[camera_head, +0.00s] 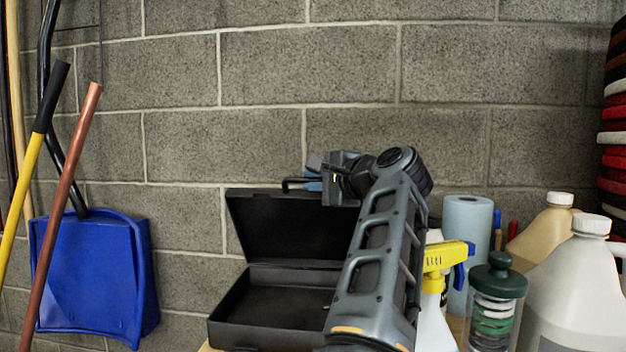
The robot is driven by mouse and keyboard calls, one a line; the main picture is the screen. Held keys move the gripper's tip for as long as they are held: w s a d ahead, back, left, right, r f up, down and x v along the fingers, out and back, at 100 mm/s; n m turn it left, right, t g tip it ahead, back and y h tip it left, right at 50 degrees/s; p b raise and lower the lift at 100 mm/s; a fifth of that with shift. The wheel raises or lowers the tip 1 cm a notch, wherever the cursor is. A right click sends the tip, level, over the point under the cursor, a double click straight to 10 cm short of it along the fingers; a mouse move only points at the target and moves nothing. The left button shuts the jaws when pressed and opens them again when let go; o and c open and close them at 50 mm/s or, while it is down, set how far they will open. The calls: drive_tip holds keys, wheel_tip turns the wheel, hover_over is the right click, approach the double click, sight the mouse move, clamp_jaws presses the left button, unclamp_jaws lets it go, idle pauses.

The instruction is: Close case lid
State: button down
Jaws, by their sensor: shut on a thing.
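The black case (228,333) stands open at the lower middle, its base lying flat and its inside showing. Its lid (285,226) stands raised at the back, leaning near upright. The exact grip is small and partly hidden. My arm covers the right side of the case and lid.
A yellow-headed spray bottle (440,258), a green-lidded jar (497,304), a blue roll (466,240) and a white jug (575,290) crowd the right. A block wall (350,60) rises behind. A blue dustpan (95,275) and poles stand left.

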drive_tip(key=c, duration=1.4)
unclamp_jaws()
drive_tip(key=shift+w+f, duration=0.15)
drive_tip(key=shift+f, duration=0.8)
drive_tip(key=shift+d, duration=0.1)
drive_tip(key=r+b+v, duration=0.1)
drive_tip(key=v, duration=0.7)
